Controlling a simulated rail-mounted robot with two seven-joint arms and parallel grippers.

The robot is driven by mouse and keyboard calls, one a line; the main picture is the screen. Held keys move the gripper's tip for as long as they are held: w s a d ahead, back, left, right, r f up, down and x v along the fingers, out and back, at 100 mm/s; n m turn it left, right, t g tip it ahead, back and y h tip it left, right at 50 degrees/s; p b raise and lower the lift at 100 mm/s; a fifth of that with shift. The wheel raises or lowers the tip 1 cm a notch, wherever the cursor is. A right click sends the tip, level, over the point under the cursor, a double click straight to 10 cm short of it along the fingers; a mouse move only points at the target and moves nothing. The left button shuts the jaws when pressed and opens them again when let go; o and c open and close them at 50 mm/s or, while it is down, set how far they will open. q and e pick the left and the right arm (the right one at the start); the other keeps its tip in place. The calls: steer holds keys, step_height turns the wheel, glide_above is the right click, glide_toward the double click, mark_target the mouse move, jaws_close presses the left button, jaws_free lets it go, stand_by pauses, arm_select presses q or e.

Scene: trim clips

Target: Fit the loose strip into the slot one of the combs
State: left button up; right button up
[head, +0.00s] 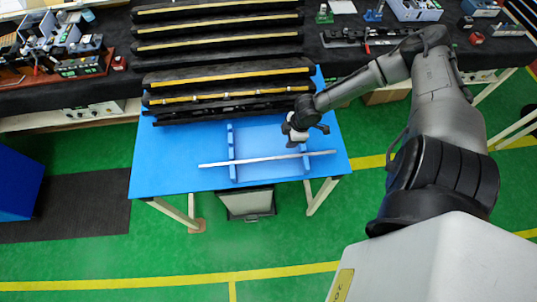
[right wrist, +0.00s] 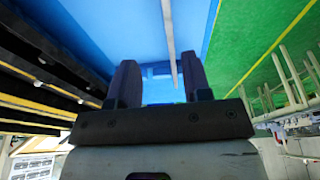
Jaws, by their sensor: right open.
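A thin pale strip (head: 265,159) lies across the near part of two blue combs on the blue table. The left comb (head: 231,140) and the right comb (head: 304,161) run front to back. I cannot tell whether the strip sits in a slot or only rests on top. My right gripper (head: 293,142) is over the right comb, behind the strip, partly hiding the comb. In the right wrist view the gripper's two dark fingers (right wrist: 158,66) are apart with nothing held. The strip (right wrist: 172,45) shows there beyond the fingers, nearer the right one. My left gripper is out of view.
Long dark racks with yellow edges (head: 225,77) stand along the back of the blue table (head: 165,170). Dark benches with small fixtures lie beyond. The table's left part is clear. A grey bin (head: 247,204) stands below its front edge.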

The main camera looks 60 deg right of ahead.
mark_target(267, 159)
steer(key=shift+t+y, duration=0.6)
steer(key=shift+t, duration=0.1)
steer(key=x, duration=0.4)
steer(key=w+a+x, duration=0.1)
steer(key=x, duration=0.4)
steer(key=r+x, duration=0.1)
steer(key=x, duration=0.4)
steer(key=shift+w+a+f+p, duration=0.1)
steer(key=shift+w+a+p, duration=0.2)
steer(key=shift+a, duration=0.1)
jaws_close()
